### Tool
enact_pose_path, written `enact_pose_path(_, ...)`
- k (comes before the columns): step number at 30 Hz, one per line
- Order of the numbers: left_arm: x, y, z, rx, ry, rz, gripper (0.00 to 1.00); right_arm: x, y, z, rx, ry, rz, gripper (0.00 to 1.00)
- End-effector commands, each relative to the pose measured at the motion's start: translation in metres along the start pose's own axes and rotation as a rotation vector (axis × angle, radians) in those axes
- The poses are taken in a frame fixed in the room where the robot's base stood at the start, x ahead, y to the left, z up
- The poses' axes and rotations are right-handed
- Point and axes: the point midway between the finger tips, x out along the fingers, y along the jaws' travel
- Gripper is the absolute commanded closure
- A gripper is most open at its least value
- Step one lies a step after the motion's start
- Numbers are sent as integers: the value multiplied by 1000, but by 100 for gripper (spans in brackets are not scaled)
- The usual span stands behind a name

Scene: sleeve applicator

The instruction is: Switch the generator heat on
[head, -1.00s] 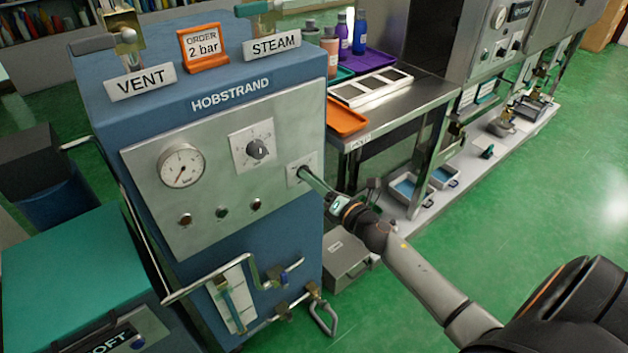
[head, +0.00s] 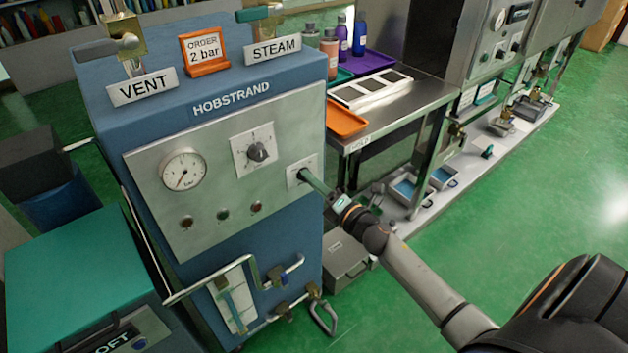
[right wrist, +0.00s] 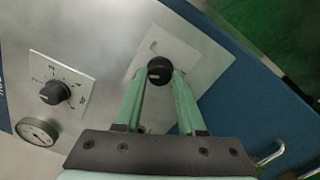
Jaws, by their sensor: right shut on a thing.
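The blue generator marked HOBSTRAND (head: 231,97) stands at the left centre with a grey metal front panel (head: 205,215). At the panel's right side is a small pale plate with a black rotary switch, which shows in the right wrist view (right wrist: 159,69). My right gripper (head: 305,176) reaches it from the right. Its two green fingers (right wrist: 160,80) are shut on the switch knob, one on each side. In the head view the fingers hide the knob. The switch's markings are too small to read. My left gripper is not in view.
A larger black dial (head: 258,152), a round gauge (head: 184,170) and several small lamps or buttons share the panel. VENT (head: 142,86) and STEAM (head: 273,51) valves sit on top. A steel bench (head: 400,115) with trays stands behind right. Green floor is open at right.

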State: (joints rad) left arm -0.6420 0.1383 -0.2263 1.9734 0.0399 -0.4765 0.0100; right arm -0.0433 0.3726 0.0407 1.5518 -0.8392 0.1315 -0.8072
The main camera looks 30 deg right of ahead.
Motion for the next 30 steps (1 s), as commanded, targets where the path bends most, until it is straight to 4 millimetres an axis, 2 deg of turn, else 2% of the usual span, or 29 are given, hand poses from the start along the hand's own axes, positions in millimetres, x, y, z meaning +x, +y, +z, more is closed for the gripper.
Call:
enact_pose_path(24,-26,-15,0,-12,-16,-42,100,0,1,1,780,0,-2,100)
enact_pose_path(30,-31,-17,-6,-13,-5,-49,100,0,1,1,956,-1,-2,100)
